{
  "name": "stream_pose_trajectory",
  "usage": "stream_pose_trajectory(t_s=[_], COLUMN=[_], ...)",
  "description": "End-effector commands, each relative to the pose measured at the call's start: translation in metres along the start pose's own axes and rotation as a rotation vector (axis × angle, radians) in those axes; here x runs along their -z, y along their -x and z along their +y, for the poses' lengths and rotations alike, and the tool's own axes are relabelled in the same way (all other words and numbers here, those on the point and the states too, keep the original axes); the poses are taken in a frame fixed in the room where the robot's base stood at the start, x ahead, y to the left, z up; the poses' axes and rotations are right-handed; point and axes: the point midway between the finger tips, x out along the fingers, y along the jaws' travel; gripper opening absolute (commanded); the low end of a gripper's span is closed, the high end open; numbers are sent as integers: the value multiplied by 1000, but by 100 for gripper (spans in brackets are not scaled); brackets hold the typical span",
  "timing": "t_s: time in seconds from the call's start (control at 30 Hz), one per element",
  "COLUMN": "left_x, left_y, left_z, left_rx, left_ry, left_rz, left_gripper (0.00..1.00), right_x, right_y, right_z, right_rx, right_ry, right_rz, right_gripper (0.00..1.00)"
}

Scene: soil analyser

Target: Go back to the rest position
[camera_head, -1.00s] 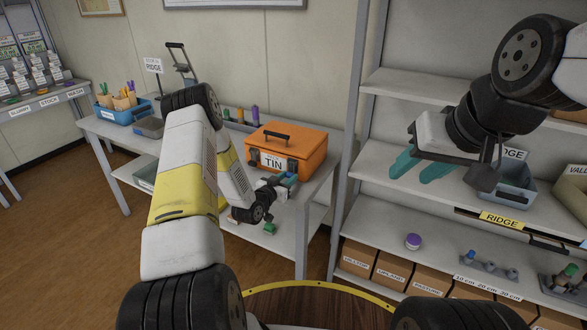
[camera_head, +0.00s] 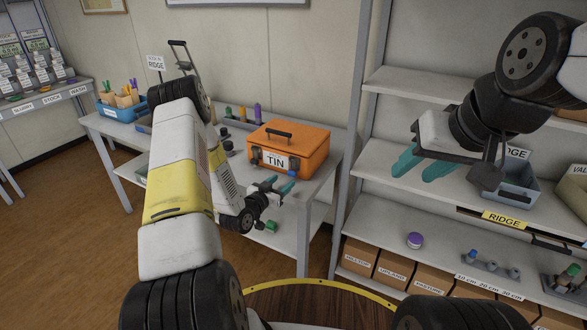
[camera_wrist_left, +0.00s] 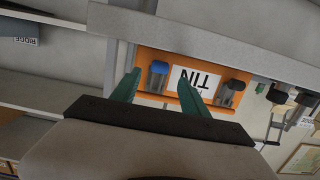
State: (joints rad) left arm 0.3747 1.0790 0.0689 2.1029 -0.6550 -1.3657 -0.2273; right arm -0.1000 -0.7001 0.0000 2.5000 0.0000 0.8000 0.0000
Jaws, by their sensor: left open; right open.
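My left gripper (camera_head: 275,186) is open with teal fingers, just in front of the table edge and below the orange tin (camera_head: 289,145). It looks empty. The left arm crosses the left part of the head view and hides part of the table.
The grey table (camera_head: 322,174) holds the tin, a blue tray (camera_head: 122,106) and several coloured bottles at the back. Floor at left is clear.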

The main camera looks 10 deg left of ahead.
Motion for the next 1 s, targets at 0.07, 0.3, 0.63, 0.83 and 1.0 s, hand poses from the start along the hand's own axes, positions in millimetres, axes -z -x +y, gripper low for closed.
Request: stream_pose_trajectory(t_s=[0.07,0.3,0.63,0.83,1.0], left_x=[0,0,19,81,140], left_y=[9,17,12,11,33], left_z=[0,0,-5,-18,-22], left_rx=[1,0,1,32,88], left_ry=[2,1,-28,-100,-121], left_rz=[-1,1,-37,-189,-329], left_gripper=[53,53,53,53,53], right_x=[0,0,0,0,0], right_y=[0,0,0,0,0], right_z=[0,0,0,0,0], right_rx=[0,0,0,0,0], right_ry=[0,0,0,0,0], right_rz=[0,0,0,0,0], right_gripper=[41,41,41,41,41])
